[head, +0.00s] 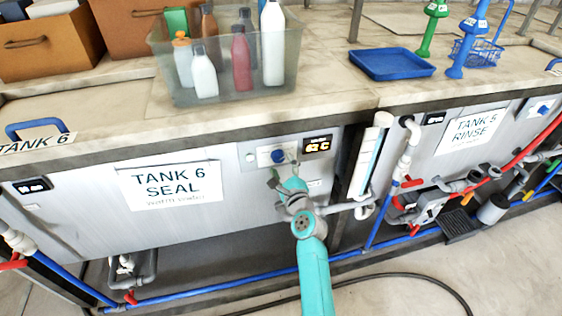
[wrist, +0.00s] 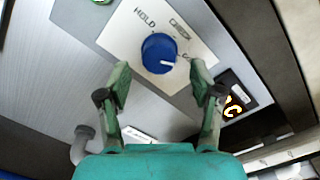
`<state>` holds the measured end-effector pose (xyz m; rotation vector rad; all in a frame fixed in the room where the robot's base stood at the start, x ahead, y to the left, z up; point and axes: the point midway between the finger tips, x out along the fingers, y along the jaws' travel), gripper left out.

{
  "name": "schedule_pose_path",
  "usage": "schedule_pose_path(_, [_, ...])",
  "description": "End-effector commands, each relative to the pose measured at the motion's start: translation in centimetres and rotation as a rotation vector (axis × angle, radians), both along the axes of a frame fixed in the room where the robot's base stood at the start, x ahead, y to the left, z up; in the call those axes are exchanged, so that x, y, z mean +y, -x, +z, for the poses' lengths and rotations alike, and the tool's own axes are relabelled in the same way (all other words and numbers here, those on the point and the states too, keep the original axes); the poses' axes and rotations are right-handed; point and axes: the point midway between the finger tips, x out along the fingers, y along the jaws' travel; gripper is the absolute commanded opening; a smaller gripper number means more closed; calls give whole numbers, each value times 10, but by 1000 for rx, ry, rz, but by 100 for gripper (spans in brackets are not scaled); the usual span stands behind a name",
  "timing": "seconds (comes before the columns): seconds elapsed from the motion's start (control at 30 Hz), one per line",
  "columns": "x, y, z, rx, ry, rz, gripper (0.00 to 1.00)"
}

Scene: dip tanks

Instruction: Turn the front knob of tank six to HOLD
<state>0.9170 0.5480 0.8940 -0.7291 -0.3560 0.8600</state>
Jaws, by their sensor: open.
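The front knob (wrist: 159,53) of tank six is a blue dial with a white pointer line on a white plate (wrist: 120,36). In the wrist view the plate reads HOLD at the knob's upper left, and the white line points right, away from that word. In the head view the knob (head: 278,156) sits on the tank front, right of the TANK 6 SEAL sign (head: 170,186). My gripper (wrist: 158,76) is open, its two fingers just below the knob on either side in the wrist view. It also shows in the head view (head: 284,172). I cannot tell whether it touches the knob.
An orange-lit display (head: 317,145) sits right of the knob. White and blue pipes (head: 370,165) with red valve handles run right of it and along the bottom. A clear bin (head: 235,93) of bottles stands on the counter above. The floor in front holds a black hose (head: 400,275).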

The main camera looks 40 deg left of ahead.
Motion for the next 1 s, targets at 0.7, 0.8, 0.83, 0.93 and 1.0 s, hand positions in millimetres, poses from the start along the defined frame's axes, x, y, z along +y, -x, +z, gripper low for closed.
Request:
schedule_pose_path(0.7, [21, -16, 0, 0, 0, 0, 43])
schedule_pose_path(0.8, [21, -16, 0, 0, 0, 0, 18])
schedule_pose_path(0.83, [21, -16, 0, 0, 0, 0, 11])
schedule_pose_path(0.93, [21, -16, 0, 0, 0, 0, 6])
schedule_pose_path(1.0, [21, -16, 0, -1, 2, 1, 6])
